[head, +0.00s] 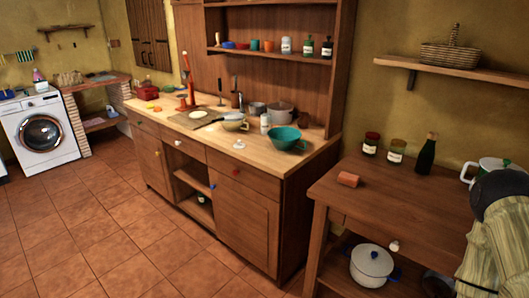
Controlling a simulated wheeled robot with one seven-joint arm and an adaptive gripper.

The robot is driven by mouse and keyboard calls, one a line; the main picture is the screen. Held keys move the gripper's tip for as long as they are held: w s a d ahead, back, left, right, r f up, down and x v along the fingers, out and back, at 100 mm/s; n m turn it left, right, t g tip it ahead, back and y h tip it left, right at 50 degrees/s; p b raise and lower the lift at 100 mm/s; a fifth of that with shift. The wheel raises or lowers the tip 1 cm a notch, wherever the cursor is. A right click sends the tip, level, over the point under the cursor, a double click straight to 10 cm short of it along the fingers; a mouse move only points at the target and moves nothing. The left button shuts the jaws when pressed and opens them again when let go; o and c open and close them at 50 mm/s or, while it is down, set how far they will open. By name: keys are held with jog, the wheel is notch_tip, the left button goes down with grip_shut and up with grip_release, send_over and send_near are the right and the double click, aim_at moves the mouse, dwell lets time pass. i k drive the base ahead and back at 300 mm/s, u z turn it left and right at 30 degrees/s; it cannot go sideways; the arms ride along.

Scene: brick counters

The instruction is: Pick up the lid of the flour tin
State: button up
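I cannot make out a tin marked as flour. A small white canister (265,123) stands on the long wooden counter beside the teal bowl, and its label is too small to read. A small white lid-like piece (239,144) lies near that counter's front edge, apart from the canister; I cannot tell whether it belongs to a tin. My gripper is not in view.
The long counter (310,158) also holds a teal bowl (285,138), a cutting board and pots. The right table (405,200) holds jars, a dark bottle (426,155), a terracotta piece (348,179) and a white pot (490,167). The tiled floor (110,230) at left is clear.

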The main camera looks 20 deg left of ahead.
aim_at(240, 144)
jog(key=u, duration=0.6)
jog(key=i, duration=0.5)
jog(key=u, duration=0.95)
jog(key=i, duration=0.7)
jog(key=u, duration=0.15)
